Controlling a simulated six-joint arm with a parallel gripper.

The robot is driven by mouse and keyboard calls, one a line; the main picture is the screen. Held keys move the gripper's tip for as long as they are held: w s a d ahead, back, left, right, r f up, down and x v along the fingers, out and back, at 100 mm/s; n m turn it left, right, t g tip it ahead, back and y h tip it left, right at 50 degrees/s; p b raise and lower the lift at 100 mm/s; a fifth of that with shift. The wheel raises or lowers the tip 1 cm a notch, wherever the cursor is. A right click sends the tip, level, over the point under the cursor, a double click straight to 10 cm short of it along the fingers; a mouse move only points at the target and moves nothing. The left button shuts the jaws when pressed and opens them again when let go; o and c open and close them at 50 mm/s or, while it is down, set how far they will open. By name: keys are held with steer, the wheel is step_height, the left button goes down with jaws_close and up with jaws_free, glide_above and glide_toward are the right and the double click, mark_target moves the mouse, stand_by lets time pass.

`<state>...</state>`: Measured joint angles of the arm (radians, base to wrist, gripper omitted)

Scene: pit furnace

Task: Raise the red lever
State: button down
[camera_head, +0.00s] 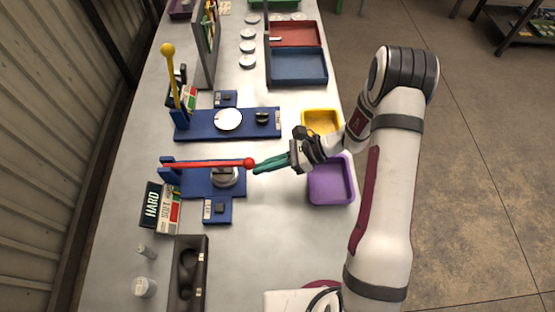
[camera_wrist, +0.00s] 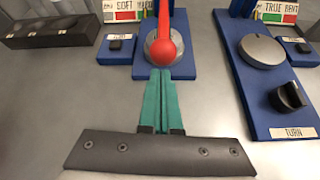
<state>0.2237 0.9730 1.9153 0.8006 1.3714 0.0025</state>
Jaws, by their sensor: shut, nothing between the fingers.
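The red lever (camera_head: 210,164) lies about level over a blue base (camera_head: 192,184), in the head view. Its hinge is at the left end and its red ball knob (camera_head: 249,162) at the right end. My gripper (camera_head: 256,168) has teal fingers and is shut and empty, with its tips right beside the knob. In the wrist view the lever (camera_wrist: 164,35) points toward me, and the closed fingertips of my gripper (camera_wrist: 161,74) are just below the knob. I cannot tell whether they touch it. A grey round piece (camera_head: 224,177) sits under the lever.
A yellow lever (camera_head: 175,85) stands upright on another blue base (camera_head: 262,122) with a white disc and black knob. A purple tray (camera_head: 350,190) and a yellow tray (camera_head: 320,113) are near my wrist. A HARD sign (camera_head: 152,204) and a dark holder (camera_head: 203,275) stand nearer.

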steer(key=shift+a+f, duration=0.1)
steer(key=shift+a, duration=0.2)
